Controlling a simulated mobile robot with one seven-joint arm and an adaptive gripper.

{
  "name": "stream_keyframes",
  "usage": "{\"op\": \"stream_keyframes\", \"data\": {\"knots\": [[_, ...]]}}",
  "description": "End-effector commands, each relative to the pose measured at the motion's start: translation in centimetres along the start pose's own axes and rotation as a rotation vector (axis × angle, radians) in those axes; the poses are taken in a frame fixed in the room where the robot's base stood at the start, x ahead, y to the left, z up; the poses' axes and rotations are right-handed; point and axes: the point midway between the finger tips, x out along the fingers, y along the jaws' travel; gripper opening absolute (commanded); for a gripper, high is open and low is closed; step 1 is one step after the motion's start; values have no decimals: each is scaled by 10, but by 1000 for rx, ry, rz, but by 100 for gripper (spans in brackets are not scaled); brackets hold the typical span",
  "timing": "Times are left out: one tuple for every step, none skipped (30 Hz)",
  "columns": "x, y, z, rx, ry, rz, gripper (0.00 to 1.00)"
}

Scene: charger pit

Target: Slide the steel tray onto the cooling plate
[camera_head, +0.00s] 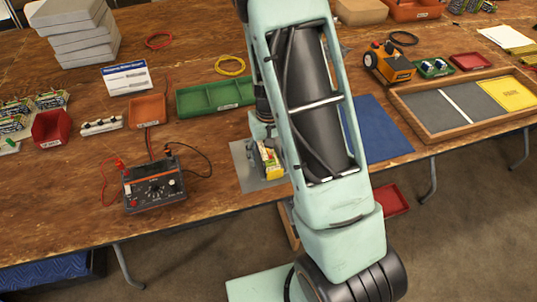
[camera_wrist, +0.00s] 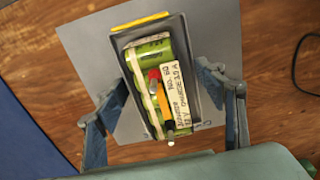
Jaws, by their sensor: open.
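A dark grey tray (camera_wrist: 185,30) with raised sides shows in the wrist view and holds a green battery pack (camera_wrist: 152,48) with a white label and red, orange and black parts. I take it for the steel tray. It sits on or over a flat light-grey plate (camera_wrist: 82,42), which may be the cooling plate. In the head view the plate (camera_head: 244,172) lies near the front table edge, with the pack (camera_head: 269,160) partly behind my arm. My gripper (camera_wrist: 163,85) is open, one finger on each side of the tray; contact is unclear.
A blue mat (camera_head: 380,130) lies right of my arm, then a wood-framed board (camera_head: 440,136) with grey and yellow areas. A meter with cables (camera_head: 152,186) stands left of the plate, a green tray (camera_head: 187,100) behind. A red bin (camera_head: 392,200) is below the table's edge.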

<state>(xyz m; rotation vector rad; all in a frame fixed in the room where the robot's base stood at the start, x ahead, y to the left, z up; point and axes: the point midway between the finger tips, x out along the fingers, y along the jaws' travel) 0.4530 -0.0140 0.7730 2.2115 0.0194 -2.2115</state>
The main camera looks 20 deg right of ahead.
Motion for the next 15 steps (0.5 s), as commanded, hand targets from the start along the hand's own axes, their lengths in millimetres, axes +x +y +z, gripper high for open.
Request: {"op": "stream_keyframes", "data": {"knots": [[0,0,0,0,0,0,72],[0,0,0,0,0,0,75],[0,0,0,0,0,0,80],[0,0,0,0,0,0,81],[0,0,0,0,0,0,81],[0,0,0,0,0,0,81],[0,0,0,0,0,0,81],[0,0,0,0,0,0,81],[0,0,0,-1,0,0,81],[0,0,0,-1,0,0,81],[0,0,0,-1,0,0,81],[0,0,0,-1,0,0,81],[-1,0,0,-1,1,0,81],[-3,0,0,-1,1,0,81],[-5,0,-1,-2,2,0,81]]}}
